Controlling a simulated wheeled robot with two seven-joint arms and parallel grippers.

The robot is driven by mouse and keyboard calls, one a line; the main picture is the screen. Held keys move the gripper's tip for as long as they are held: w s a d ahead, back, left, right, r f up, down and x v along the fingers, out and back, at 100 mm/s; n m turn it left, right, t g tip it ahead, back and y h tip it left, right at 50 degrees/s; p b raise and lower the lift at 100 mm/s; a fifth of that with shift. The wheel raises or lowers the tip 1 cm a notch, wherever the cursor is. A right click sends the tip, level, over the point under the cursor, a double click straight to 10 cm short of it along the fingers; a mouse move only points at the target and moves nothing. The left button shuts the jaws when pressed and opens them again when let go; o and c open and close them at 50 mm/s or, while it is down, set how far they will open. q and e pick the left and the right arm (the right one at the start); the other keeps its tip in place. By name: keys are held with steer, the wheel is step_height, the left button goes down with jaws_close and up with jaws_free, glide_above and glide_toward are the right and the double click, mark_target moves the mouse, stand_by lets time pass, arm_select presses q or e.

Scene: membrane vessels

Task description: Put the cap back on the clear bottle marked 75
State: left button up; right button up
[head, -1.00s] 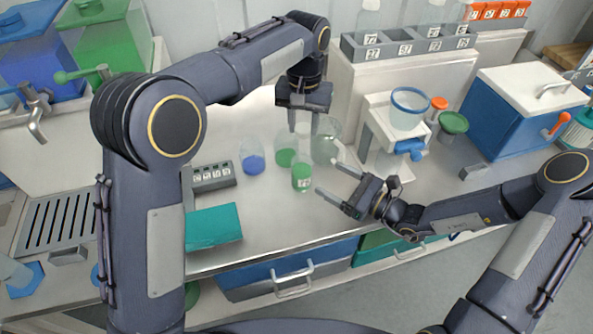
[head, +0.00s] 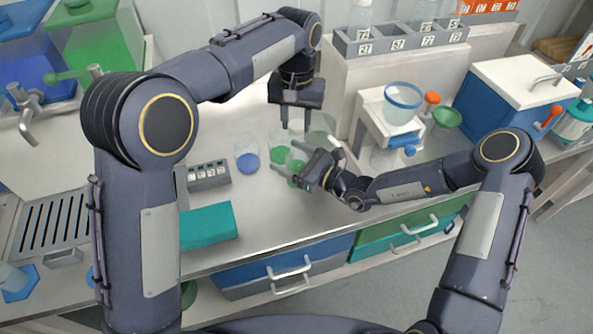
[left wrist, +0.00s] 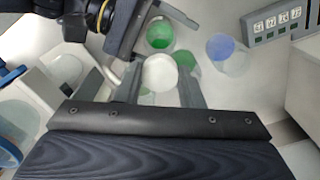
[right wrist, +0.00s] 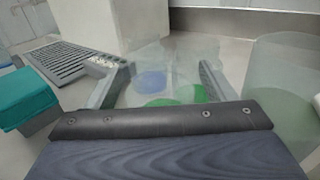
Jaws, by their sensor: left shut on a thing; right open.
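My left gripper (head: 297,118) is shut on a white round cap (left wrist: 160,73), held above the clear bottles. A clear bottle with green liquid (left wrist: 160,34) stands nearest the front, between the fingers of my open right gripper (head: 282,157); I cannot tell whether they touch it. A second bottle with green liquid (head: 279,152) stands just behind it. A larger clear vessel (head: 321,128) stands beside them on the right. A bottle with blue liquid (head: 247,156) stands to the left. I cannot read a 75 on any of them.
A grey numbered rack (head: 208,176) and a teal box (head: 207,226) are on the left of the counter. A white stand with a blue-rimmed bowl (head: 403,101) is on the right. A shelf rack (head: 400,42) at the back holds clear bottles.

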steer(key=shift+a, duration=0.1)
steer(key=shift+c, duration=0.4)
steer(key=c, duration=1.4)
arm_select(q)
glide_above(296, 151)
steer(key=shift+f, duration=2.45)
steer(key=shift+f, duration=0.15)
steer(key=shift+f, duration=0.75)
steer(key=shift+f, duration=0.6)
